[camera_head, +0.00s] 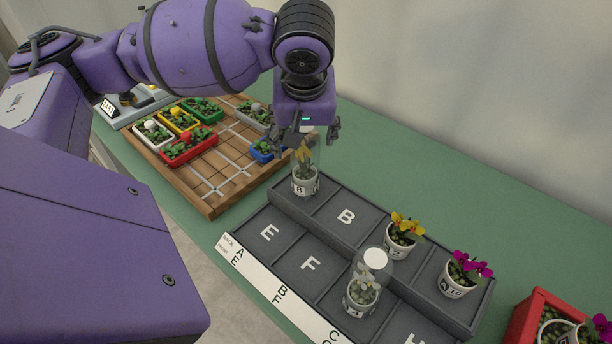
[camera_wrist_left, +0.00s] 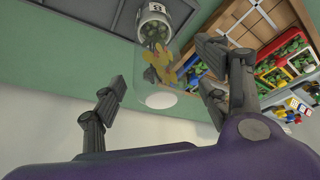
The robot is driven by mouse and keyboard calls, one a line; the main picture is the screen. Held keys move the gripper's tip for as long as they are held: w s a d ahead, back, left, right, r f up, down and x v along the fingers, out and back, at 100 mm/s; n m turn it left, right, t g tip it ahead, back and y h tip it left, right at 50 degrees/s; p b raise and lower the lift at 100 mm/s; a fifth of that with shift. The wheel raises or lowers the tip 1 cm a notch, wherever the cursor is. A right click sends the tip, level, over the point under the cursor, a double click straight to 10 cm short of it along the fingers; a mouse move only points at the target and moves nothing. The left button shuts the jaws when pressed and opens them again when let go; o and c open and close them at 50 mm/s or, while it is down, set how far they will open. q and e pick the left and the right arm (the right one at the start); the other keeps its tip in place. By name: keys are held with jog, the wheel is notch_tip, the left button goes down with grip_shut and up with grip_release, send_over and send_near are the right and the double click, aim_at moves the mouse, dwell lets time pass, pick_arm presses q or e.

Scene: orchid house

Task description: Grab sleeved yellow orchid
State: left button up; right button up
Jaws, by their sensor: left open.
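I see no contact between the fingers and the sleeve. My right gripper is not in view.
An unsleeved yellow orchid (camera_head: 403,234), a magenta orchid (camera_head: 462,274) and a sleeved white orchid (camera_head: 362,290) stand in other tray compartments. A wooden grid board (camera_head: 210,185) with several colored planters lies left. A red crate (camera_head: 521,322) is at lower right. Green table behind the tray is clear.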

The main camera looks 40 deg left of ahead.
pick_arm(q)
jog(key=x, duration=0.3)
jog(key=shift+d, duration=0.15)
jog(key=shift+f, duration=0.2)
grip_shut()
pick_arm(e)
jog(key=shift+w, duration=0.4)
pick_arm(q)
jog(key=shift+w+r, duration=0.1)
jog(key=shift+r, duration=0.05)
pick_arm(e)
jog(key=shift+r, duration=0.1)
